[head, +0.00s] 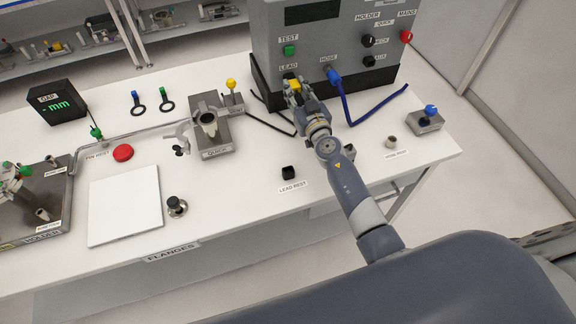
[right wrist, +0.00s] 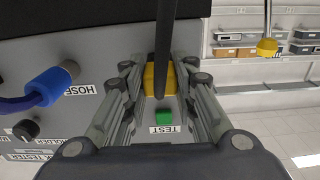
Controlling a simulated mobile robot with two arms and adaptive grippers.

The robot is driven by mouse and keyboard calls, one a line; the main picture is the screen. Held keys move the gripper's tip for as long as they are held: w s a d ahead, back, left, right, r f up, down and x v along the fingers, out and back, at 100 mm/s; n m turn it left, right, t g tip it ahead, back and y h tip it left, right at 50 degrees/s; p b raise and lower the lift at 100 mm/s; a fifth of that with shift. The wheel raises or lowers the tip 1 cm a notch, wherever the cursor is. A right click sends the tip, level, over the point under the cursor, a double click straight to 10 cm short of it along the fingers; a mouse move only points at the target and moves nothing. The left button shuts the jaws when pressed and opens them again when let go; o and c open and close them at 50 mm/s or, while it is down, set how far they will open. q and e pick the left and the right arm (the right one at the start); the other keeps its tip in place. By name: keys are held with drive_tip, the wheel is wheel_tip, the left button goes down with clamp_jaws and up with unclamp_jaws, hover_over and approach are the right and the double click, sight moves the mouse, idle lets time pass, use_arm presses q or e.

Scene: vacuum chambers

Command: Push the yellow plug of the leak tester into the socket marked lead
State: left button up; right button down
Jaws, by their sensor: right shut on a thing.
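The leak tester (head: 280,50) is a grey box at the back right of the table. My right gripper (head: 294,90) is shut on the yellow plug (head: 292,82), in front of the panel by the LEAD label (head: 288,66). In the right wrist view the yellow plug (right wrist: 150,80) sits between the fingers, close to the panel, with its black lead (right wrist: 166,50) running across it. The lead socket is hidden behind plug and gripper. I cannot tell whether the plug touches or enters it. My left gripper is in no view.
A blue hose plug (head: 334,76) sits on the panel just right of my right gripper; its hose (head: 375,112) curves over the table. The green TEST button (head: 289,50) is above. The quick fixture (head: 212,140) stands left. The lead rest (head: 288,172) is empty.

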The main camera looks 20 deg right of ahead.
drive_tip(key=shift+w+r, duration=0.1)
idle(0.4)
drive_tip(key=c, duration=1.5)
unclamp_jaws()
drive_tip(key=shift+o, duration=1.4)
drive_tip(key=shift+w, duration=0.15)
drive_tip(key=shift+s, duration=1.3)
drive_tip(key=shift+s+d+p, duration=0.1)
drive_tip(key=shift+s+p, duration=0.45)
drive_tip(key=shift+s, duration=1.75)
